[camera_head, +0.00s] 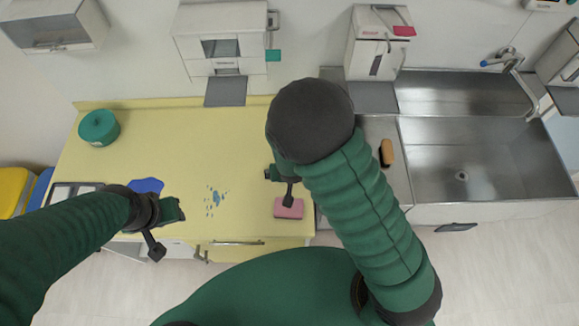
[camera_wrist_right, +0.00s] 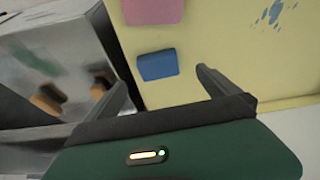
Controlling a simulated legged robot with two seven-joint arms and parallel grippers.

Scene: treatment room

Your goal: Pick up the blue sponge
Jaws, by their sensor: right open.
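The blue sponge (camera_wrist_right: 158,65) lies on the yellow counter in the right wrist view, just beyond the gap between my right fingertips. I cannot make it out in the head view, where my right arm covers part of the counter. My right gripper (camera_wrist_right: 162,78) is open with nothing between its fingers. It also shows in the head view (camera_head: 270,173), over the counter's right part. My left gripper (camera_head: 178,210) hangs near the counter's front left edge; its fingers are not clear.
A pink sponge (camera_head: 289,208) lies near the front edge. A blue patch (camera_head: 147,185) and blue stains (camera_head: 216,197) mark the counter (camera_head: 165,140). A green round container (camera_head: 99,127) stands back left. An orange-brown object (camera_head: 387,152) lies by the steel sink (camera_head: 470,155).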

